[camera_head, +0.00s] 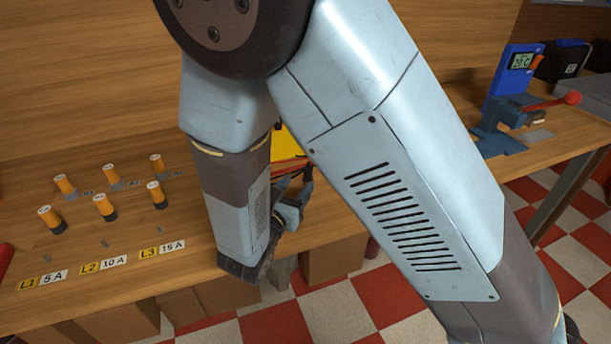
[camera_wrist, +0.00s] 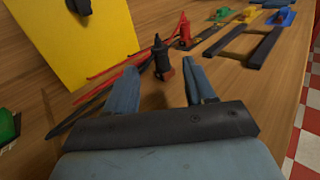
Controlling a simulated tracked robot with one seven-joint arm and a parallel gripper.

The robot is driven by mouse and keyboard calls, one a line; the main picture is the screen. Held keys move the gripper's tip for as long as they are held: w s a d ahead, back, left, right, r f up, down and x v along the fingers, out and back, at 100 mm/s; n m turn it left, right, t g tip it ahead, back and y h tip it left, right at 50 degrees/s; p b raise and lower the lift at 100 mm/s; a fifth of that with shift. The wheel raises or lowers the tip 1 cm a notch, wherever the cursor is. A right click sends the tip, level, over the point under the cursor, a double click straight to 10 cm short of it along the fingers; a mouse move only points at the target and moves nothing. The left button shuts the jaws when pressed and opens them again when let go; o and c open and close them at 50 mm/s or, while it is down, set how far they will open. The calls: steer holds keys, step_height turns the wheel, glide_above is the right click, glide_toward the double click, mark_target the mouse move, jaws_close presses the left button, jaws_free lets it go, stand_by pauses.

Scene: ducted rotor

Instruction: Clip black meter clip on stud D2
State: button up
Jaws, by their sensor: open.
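The black meter clip (camera_wrist: 160,56) stands upright on the wooden bench in the wrist view, its tip pointing up. My gripper (camera_wrist: 162,72) is open, with one finger on each side of the clip in the picture. I cannot tell whether the clip is fully between the fingers or just beyond them; no contact shows. The red meter clip (camera_wrist: 184,32) stands a little farther off. Stud D2 cannot be made out in either view.
A yellow meter body (camera_wrist: 72,38) stands left of the clips, with red and black leads on the bench. Green, yellow and blue pieces (camera_wrist: 280,18) with dark bars lie at the far right. Several orange-topped cylinders (camera_head: 105,207) stand behind the L1–L3 labels. A blue vise (camera_head: 497,125) is at right.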

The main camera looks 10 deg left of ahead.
mark_target(306, 172)
steer(key=shift+x, duration=3.8)
steer(key=c, duration=1)
